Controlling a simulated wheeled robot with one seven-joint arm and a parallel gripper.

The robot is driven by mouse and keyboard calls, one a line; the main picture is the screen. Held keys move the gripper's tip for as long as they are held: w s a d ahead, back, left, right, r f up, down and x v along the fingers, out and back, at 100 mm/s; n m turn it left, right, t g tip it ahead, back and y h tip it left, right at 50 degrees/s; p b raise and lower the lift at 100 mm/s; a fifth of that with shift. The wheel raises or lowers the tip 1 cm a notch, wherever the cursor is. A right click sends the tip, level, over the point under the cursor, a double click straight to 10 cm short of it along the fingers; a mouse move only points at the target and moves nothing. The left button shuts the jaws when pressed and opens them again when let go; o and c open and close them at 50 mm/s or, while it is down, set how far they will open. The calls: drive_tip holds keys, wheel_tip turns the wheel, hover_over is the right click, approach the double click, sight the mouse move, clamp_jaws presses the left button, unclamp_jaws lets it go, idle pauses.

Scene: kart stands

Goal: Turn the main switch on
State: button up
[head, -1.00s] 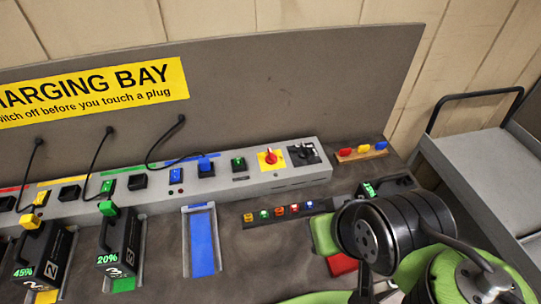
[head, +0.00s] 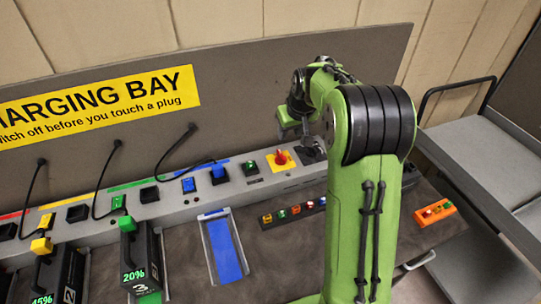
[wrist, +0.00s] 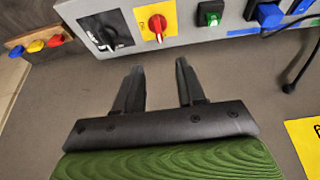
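A red rotary knob (head: 283,157) on a yellow plate (head: 271,164) sits on the sloped grey panel, right of a green rocker switch (head: 250,167). No readable label says which one is the main switch. In the wrist view, the red knob (wrist: 157,25) is beyond the fingertips, with a black rotary dial (wrist: 105,32) to its left and the green switch (wrist: 209,13) to its right. My gripper (wrist: 160,68) is open and empty, its fingers apart from the knob. In the head view, my gripper (head: 293,125) is above the panel, near the backboard. My arm hides part of the panel's right end.
A yellow sign (head: 100,105) is on the backboard. A row of coloured buttons (head: 295,210) and an empty blue slot (head: 225,250) lie in front. A grey cart (head: 470,165) stands at the right.

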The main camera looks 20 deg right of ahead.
sight(281, 155)
drive_tip(key=x, duration=1.6)
drive_tip(key=shift+d, duration=0.2)
drive_tip(key=shift+r, duration=0.1)
clamp_jaws()
